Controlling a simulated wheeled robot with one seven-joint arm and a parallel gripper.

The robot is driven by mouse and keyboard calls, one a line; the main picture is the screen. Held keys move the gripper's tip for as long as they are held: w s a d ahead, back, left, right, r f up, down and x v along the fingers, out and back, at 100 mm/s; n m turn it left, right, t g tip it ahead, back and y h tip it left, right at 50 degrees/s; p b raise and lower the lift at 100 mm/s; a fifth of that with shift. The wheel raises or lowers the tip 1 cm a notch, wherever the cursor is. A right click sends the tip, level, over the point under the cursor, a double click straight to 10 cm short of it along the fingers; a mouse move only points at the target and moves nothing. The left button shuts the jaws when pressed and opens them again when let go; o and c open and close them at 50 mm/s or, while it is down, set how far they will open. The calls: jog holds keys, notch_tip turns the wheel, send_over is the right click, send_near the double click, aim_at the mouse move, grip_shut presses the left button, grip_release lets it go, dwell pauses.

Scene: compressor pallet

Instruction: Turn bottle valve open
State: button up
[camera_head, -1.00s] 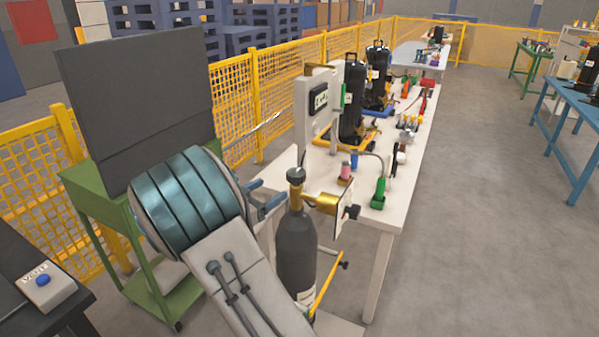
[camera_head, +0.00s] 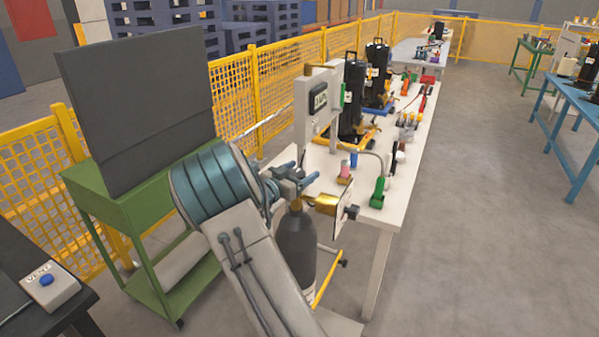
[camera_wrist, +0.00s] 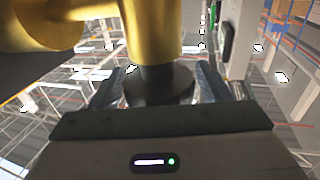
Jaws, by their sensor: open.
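A dark grey gas bottle (camera_head: 296,248) stands upright on a yellow-framed cart in front of the white workbench. A brass fitting (camera_head: 326,203) sticks out to the right from its neck. My gripper (camera_head: 300,182) is at the bottle's top, and its blue fingers hide the valve knob in the head view. In the wrist view the dark round valve knob (camera_wrist: 160,86) sits below the brass neck (camera_wrist: 152,30). The grey fingers of my gripper (camera_wrist: 155,88) lie on either side of the knob, apart. Whether they touch it is unclear.
The white workbench (camera_head: 372,210) carries a control box (camera_head: 318,100), black compressors (camera_head: 352,95) and small parts. A green cart (camera_head: 130,200) with a dark panel stands left. A button box (camera_head: 48,287) sits at lower left.

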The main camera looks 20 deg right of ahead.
jog(key=c, duration=1)
jog(key=shift+f+n+t+b, duration=0.1)
jog(key=shift+n+t+b, duration=0.2)
jog(key=shift+t+b, duration=0.15)
jog(key=n+t+y+b, duration=0.1)
jog(key=b, duration=0.1)
jog(key=n+t+y+b, duration=0.1)
jog(key=shift+w+a+f+t+b, duration=0.1)
jog(key=shift+w+f+t+b, duration=0.1)
jog(key=shift+t+b, duration=0.15)
jog(key=n+t+y+b, duration=0.2)
jog(key=b, duration=0.1)
jog(key=shift+a+t+y+b, duration=0.1)
jog(key=shift+t+y+b, duration=0.2)
jog(key=shift+b, duration=0.05)
jog(key=shift+w+r+n+t+y+b, duration=0.15)
jog(key=shift+n+t+y+b, duration=0.2)
jog(key=shift+n+b, duration=0.2)
jog(key=shift+a+r+y, duration=0.1)
jog(key=shift+y, duration=0.15)
